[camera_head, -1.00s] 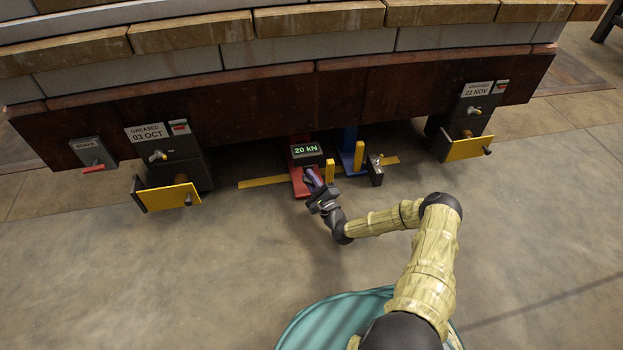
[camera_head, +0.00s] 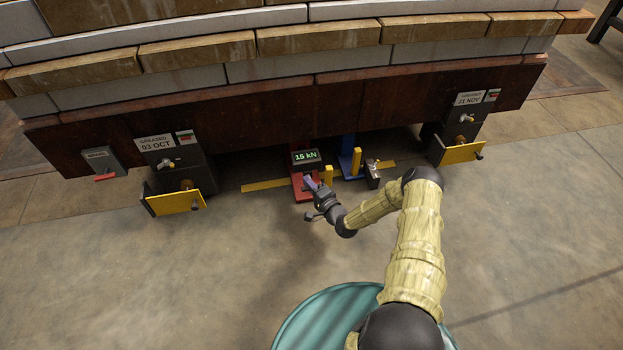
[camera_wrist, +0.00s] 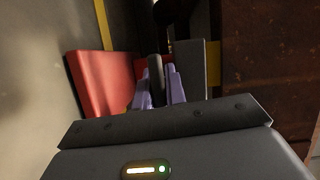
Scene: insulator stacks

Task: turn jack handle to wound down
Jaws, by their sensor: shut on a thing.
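The red jack (camera_head: 303,188) stands on the floor under the dark red-brown beam, with a display (camera_head: 305,156) on it reading 15 kN. My gripper (camera_head: 313,183) is at the front of this jack. In the wrist view its two purple fingers (camera_wrist: 160,88) are closed around a dark upright bar, which looks like the jack handle (camera_wrist: 155,70). The red jack body (camera_wrist: 95,82) lies to the left of the fingers there. The far end of the handle and the jack's inner parts are hidden.
A blue jack (camera_head: 347,160) stands just right, with yellow posts and a small grey box (camera_head: 372,174) beside it. Black units with yellow plates stand left (camera_head: 175,202) and right (camera_head: 460,150). A brake box (camera_head: 104,160) hangs at far left. The floor in front is clear.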

